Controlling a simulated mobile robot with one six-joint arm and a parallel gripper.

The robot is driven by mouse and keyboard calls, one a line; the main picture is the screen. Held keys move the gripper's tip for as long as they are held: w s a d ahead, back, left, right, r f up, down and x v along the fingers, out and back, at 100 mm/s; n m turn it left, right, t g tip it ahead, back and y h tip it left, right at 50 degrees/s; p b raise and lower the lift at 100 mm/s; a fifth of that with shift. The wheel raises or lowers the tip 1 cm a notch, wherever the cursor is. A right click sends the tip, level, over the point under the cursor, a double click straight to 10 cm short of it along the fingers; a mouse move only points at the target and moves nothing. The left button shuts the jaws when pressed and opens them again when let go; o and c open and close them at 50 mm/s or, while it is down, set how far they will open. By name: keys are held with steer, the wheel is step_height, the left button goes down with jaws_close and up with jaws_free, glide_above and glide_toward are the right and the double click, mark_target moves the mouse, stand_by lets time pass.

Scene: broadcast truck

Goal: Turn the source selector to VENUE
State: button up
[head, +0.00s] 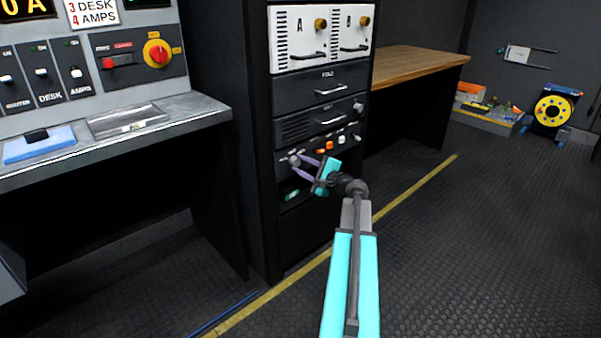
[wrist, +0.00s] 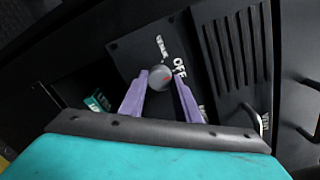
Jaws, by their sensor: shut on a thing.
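The source selector is a round grey knob (wrist: 158,78) on a dark panel low in the rack. It carries a small red mark on its right side, toward the white OFF label (wrist: 179,67). A smaller white label (wrist: 160,46), which seems to read VENUE, is above the knob in the wrist view. My gripper (head: 298,163) has its two purple fingers on either side of the knob, shut on it. The fingers hide the knob's lower sides, and another label to the lower right is partly hidden.
The rack (head: 318,130) holds several drawers and panels, with orange and white controls (head: 325,146) right of the selector. A grey desk console (head: 100,125) stands at left, a wooden bench (head: 415,62) at right. The floor in front is clear.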

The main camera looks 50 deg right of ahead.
steer(key=n+b, duration=0.6)
steer(key=shift+a+f, duration=0.1)
steer(key=shift+f, duration=0.15)
steer(key=n+b, duration=0.3)
steer(key=b, duration=0.1)
steer(key=shift+n+h, duration=0.3)
steer(key=shift+r+n+b, duration=0.2)
steer(key=shift+n+b, duration=0.5)
steer(key=o, duration=1)
steer(key=shift+o, duration=0.4)
steer(key=shift+s, duration=0.1)
steer(key=s+a+p, duration=0.1)
steer(key=s+p, duration=0.3)
steer(key=s, duration=0.9)
steer(key=shift+s+a+r+p, duration=0.15)
steer(key=shift+s+r+p, duration=0.1)
steer(key=shift+r+p, duration=0.1)
